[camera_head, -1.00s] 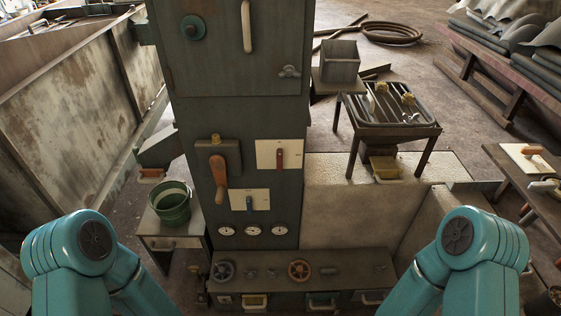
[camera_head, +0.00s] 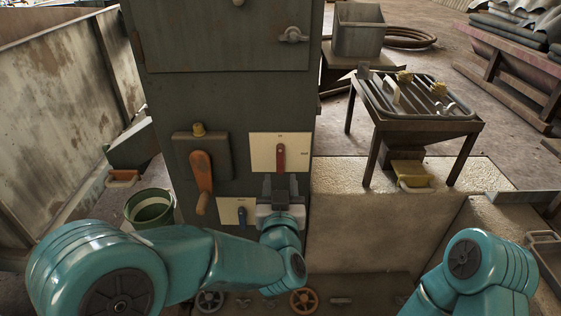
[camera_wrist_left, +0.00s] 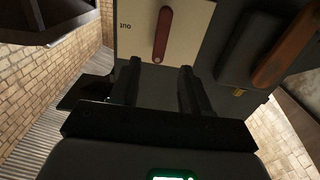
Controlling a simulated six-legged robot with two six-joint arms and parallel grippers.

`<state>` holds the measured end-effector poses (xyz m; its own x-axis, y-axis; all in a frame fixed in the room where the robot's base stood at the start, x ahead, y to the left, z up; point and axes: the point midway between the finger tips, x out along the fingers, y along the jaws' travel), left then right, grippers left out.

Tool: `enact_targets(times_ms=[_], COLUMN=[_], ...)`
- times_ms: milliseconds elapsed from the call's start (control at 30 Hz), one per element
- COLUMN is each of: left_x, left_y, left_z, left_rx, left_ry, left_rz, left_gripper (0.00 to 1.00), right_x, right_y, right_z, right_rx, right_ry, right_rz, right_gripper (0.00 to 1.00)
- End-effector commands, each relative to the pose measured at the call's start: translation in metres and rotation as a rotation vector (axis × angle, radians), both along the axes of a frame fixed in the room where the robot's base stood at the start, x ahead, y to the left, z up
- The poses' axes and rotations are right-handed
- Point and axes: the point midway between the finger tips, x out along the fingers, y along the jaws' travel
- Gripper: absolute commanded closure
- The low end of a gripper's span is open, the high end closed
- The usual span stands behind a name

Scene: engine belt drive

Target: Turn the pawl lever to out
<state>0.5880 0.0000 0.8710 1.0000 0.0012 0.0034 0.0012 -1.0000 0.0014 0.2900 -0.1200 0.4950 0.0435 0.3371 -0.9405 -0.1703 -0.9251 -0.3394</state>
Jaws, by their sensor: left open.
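The pawl lever (camera_head: 280,158) is a red handle on a cream plate (camera_head: 259,151) on the dark green cabinet front. In the head view it stands about vertical. The left wrist view shows the lever (camera_wrist_left: 163,35) and its plate upside down, with the label "OUT" beside it. My left gripper (camera_head: 281,187) is just below the lever in the head view, in front of the cabinet. Its two fingers (camera_wrist_left: 160,82) are apart and nothing is between them; the lever appears beyond the tips. My right gripper is out of view; only my right arm's upper part shows.
An orange-handled lever (camera_head: 202,178) sticks out left of the plate. A second plate with a blue lever (camera_head: 241,215) lies below, partly behind my arm. A green bucket (camera_head: 149,208) stands at left. A slatted table (camera_head: 419,120) stands to the right.

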Motion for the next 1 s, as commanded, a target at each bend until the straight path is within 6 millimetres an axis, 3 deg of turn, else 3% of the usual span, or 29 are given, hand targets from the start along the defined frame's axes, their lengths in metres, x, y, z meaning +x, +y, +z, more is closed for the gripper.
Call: enact_targets(times_ms=[200,400,833,967,1000], left_x=[0.048,0.078,0.091,0.092,0.092], left_y=[0.001,0.000,-0.001,0.000,0.000], left_z=[-0.001,-0.001,-0.001,-0.001,-0.001], left_rx=[0.000,0.000,0.001,0.001,0.001], left_ry=[0.001,0.002,0.002,0.002,0.002], left_rz=[0.001,0.000,-0.003,-0.002,-0.002], left_gripper=[0.53,0.53,0.53,0.95,1.00], right_x=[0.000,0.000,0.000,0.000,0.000], right_y=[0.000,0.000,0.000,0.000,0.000], right_z=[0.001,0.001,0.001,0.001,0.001], right_rx=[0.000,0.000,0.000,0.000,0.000], right_ry=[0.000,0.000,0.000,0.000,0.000], right_rz=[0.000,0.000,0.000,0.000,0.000], right_gripper=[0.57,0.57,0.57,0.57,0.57])
